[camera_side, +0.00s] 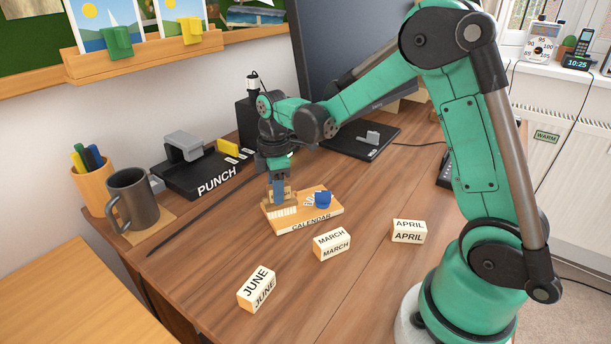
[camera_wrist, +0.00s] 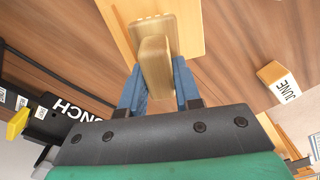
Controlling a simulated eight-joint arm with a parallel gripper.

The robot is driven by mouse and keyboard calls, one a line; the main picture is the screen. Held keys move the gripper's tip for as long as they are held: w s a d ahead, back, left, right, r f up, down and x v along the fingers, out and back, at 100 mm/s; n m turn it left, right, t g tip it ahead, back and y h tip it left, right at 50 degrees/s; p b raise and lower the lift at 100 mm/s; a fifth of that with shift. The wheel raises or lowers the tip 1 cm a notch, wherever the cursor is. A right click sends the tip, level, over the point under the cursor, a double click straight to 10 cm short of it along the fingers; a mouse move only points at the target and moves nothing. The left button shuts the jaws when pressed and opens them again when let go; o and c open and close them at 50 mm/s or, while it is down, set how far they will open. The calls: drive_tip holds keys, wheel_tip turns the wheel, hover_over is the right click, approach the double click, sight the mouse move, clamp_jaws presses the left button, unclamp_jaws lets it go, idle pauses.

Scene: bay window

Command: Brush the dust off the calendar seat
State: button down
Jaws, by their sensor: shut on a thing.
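The calendar base (camera_side: 311,219) is a flat wooden block labelled CALENDAR on the desk. Its pale board also shows in the wrist view (camera_wrist: 188,22). My gripper (camera_side: 277,192) is above its left end, pointing down, with blue fingers shut on a wooden brush (camera_wrist: 155,58). In the side view the brush's pale bristles (camera_side: 283,211) are at the base's left part; whether they press on it I cannot tell. A blue object (camera_side: 323,198) and white marks lie on the base's right part. Dust is too small to make out. The seat under the brush is partly hidden.
Month blocks MARCH (camera_side: 332,243), APRIL (camera_side: 408,231) and JUNE (camera_side: 257,289) lie in front of the base. A black PUNCH (camera_side: 200,171), a grey mug (camera_side: 133,200) and a pen cup (camera_side: 93,186) stand left. A monitor (camera_side: 340,60) is behind. The desk's front middle is clear.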

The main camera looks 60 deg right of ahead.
drive_tip(key=shift+s+d, duration=0.5)
drive_tip(key=shift+d, duration=0.3)
drive_tip(key=shift+s+d, duration=0.45)
drive_tip(key=shift+d, duration=0.35)
drive_tip(key=shift+w+a, duration=0.5)
drive_tip(key=shift+a, duration=0.35)
drive_tip(key=shift+w+a, duration=0.45)
drive_tip(key=shift+a, duration=0.4)
drive_tip(key=shift+r, duration=4)
